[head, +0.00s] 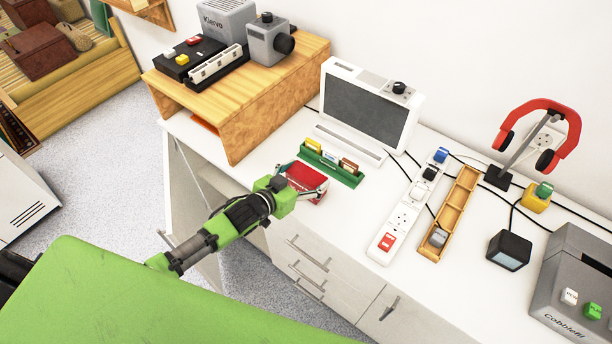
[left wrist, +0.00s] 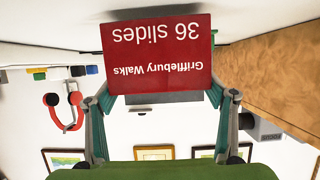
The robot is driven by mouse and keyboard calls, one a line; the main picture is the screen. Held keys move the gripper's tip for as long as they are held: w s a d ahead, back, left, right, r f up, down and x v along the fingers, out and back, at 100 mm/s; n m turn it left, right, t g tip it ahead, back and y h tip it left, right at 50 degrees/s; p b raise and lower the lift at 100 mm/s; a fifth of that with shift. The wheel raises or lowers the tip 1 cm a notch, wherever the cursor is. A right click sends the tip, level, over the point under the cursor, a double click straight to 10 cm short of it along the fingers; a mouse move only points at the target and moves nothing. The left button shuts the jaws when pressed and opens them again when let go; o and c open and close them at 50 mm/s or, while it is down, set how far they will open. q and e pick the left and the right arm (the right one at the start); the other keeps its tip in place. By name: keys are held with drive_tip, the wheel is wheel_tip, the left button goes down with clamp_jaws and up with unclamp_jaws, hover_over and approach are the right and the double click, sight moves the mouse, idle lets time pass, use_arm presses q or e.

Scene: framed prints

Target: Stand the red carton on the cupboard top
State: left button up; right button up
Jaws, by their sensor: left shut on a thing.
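The red carton (head: 307,179) is in my left gripper (head: 300,190), over the front part of the white cupboard top (head: 262,165). In the left wrist view the carton (left wrist: 157,55) shows its broad face, with the white words "Grifflebury Walks" and "36 slides" upside down in the picture. The two fingers of my left gripper (left wrist: 158,90) are at the carton's two sides, shut on it. I cannot tell whether its base touches the cupboard top. In the head view the fingers partly cover it. My right gripper is not in view.
A green rack of cards (head: 331,163) stands just behind the carton. A grey-screened device (head: 367,105) is further back, and a wooden stand (head: 235,110) is at the left. A white power strip (head: 408,215) and a wooden tray (head: 452,212) lie to the right.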

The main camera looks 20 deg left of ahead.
use_arm(q)
drive_tip(key=shift+f, duration=0.45)
drive_tip(key=o, duration=1.3)
drive_tip(key=shift+f, duration=0.15)
drive_tip(key=v, duration=1.2)
drive_tip(key=shift+b, duration=0.35)
